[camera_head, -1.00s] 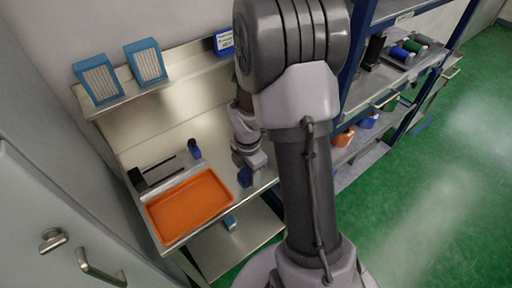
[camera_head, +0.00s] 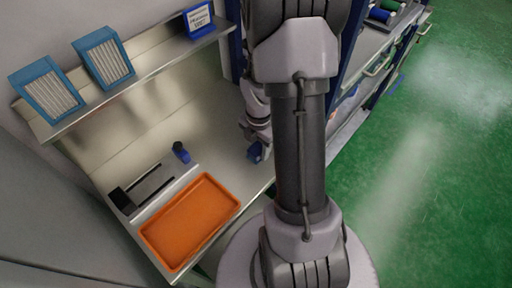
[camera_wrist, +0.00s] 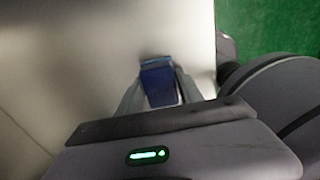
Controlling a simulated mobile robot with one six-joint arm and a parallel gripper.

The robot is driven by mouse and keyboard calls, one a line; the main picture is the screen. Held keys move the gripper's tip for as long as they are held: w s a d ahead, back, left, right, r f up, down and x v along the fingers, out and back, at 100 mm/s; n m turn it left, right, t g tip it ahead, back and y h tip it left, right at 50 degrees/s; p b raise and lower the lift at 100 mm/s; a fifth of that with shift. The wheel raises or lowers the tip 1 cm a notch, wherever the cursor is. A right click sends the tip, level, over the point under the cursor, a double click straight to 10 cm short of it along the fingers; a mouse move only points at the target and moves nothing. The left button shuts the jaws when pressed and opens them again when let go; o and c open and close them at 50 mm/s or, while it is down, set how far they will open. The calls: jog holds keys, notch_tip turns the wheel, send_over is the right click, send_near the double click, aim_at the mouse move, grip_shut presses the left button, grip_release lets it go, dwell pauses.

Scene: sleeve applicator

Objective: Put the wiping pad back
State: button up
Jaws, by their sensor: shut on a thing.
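A small dark blue block, by its look the wiping pad (camera_wrist: 158,84), sits between the two fingers of my gripper (camera_wrist: 160,92) in the wrist view. My gripper is shut on it. In the head view the blue pad (camera_head: 255,153) shows below my wrist, over the right part of the metal workbench (camera_head: 218,152). My arm covers part of that area. I cannot tell whether the pad touches the bench surface.
An orange tray (camera_head: 190,222) lies at the bench's front. Behind it are a black two-pronged fixture (camera_head: 130,196) and a small blue item with a dark top (camera_head: 181,152). Blue-framed panels (camera_head: 104,58) and a blue sign (camera_head: 198,18) stand on the shelf. Bare bench lies between.

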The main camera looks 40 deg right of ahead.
jog(key=o, duration=1.3)
jog(key=shift+w+a, duration=0.15)
jog(key=shift+w, duration=0.05)
jog(key=shift+s, duration=0.1)
